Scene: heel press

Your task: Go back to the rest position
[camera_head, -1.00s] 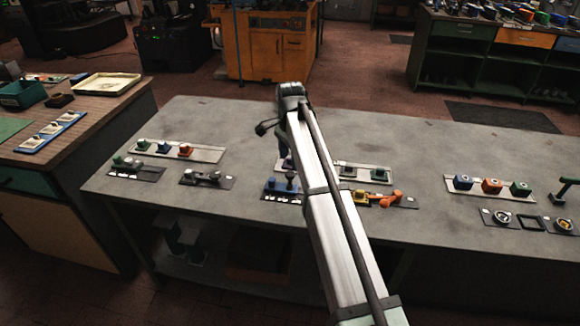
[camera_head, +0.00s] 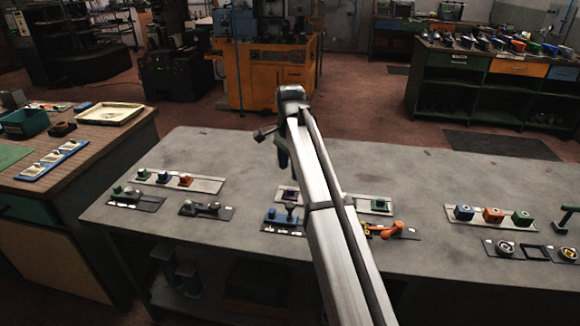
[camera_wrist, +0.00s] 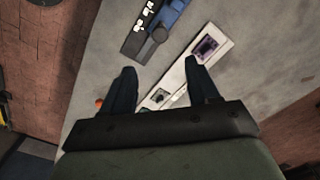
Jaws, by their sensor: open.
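My gripper shows in the wrist view (camera_wrist: 162,90) with its two dark fingers spread apart and nothing between them. It is over the grey table (camera_head: 240,150), apart from the parts below. In the head view my arm reaches over the table's middle and its end hides most of the gripper. Below the fingers in the wrist view are a light strip (camera_wrist: 178,82) with a purple block (camera_wrist: 206,47) and a green block (camera_wrist: 159,96), and a blue fixture (camera_wrist: 165,22) with a dark round-topped post.
On the table's left are a strip with coloured blocks (camera_head: 186,181) and dark fixtures (camera_head: 206,210). Right of my arm are an orange-handled fixture (camera_head: 392,230) and another block strip (camera_head: 493,215). A wooden side table (camera_head: 100,128) stands at left. The table's back is mostly clear.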

